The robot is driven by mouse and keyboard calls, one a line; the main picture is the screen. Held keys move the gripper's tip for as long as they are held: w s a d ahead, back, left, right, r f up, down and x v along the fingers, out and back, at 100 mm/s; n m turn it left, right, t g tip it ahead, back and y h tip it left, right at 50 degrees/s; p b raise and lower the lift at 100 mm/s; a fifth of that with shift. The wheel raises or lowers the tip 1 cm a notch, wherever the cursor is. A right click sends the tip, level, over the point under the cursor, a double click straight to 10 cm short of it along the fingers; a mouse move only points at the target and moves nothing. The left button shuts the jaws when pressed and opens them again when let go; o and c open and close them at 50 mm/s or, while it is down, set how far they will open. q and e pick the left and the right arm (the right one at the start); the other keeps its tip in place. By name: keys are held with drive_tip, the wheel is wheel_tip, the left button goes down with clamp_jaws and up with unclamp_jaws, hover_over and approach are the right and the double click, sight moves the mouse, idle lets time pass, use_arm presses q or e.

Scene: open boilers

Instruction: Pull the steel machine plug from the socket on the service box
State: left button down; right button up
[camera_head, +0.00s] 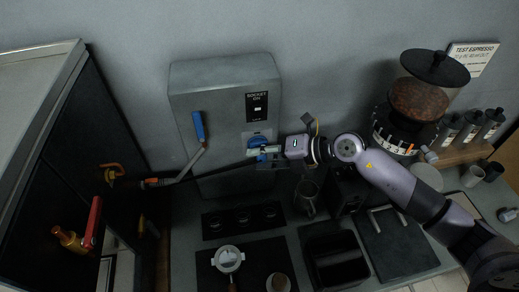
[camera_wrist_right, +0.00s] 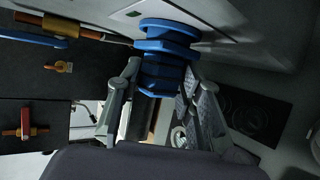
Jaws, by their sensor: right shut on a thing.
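The grey service box (camera_head: 225,105) is mounted on the wall, with a "SOCKET ON" label (camera_head: 257,104). The blue socket (camera_head: 257,141) is on its lower right front; its round blue flange (camera_wrist_right: 170,25) shows against the box in the right wrist view. The machine plug (camera_wrist_right: 160,78) looks blue and lies in line with the flange, with no clear gap between them. My right gripper (camera_head: 269,152) reaches in from the right, shut on the plug; its grey fingers (camera_wrist_right: 160,90) flank the plug in the wrist view. My left gripper is not in view.
A blue-handled lever (camera_head: 199,128) sits left of the socket. A dark cable (camera_head: 205,174) runs left towards the black cabinet (camera_head: 70,150) with red and orange handles. A metal jug (camera_head: 306,197) stands below my right gripper. A coffee grinder (camera_head: 417,98) stands right.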

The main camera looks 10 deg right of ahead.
drive_tip(key=shift+w+r, duration=0.3)
drive_tip(key=shift+r, duration=0.1)
clamp_jaws()
drive_tip(key=shift+s+f+p, duration=0.15)
drive_tip(key=shift+s+p, duration=0.15)
drive_tip(key=shift+p, duration=0.15)
drive_tip(key=shift+s+f, duration=0.1)
drive_tip(key=shift+s, duration=0.25)
idle(0.3)
drive_tip(key=shift+s, duration=0.15)
drive_tip(key=shift+s+f+p, duration=0.1)
drive_tip(key=shift+s+p, duration=0.55)
drive_tip(key=shift+s, duration=0.05)
drive_tip(key=shift+s, duration=0.25)
drive_tip(key=shift+s+p, duration=0.75)
drive_tip(key=shift+s, duration=0.1)
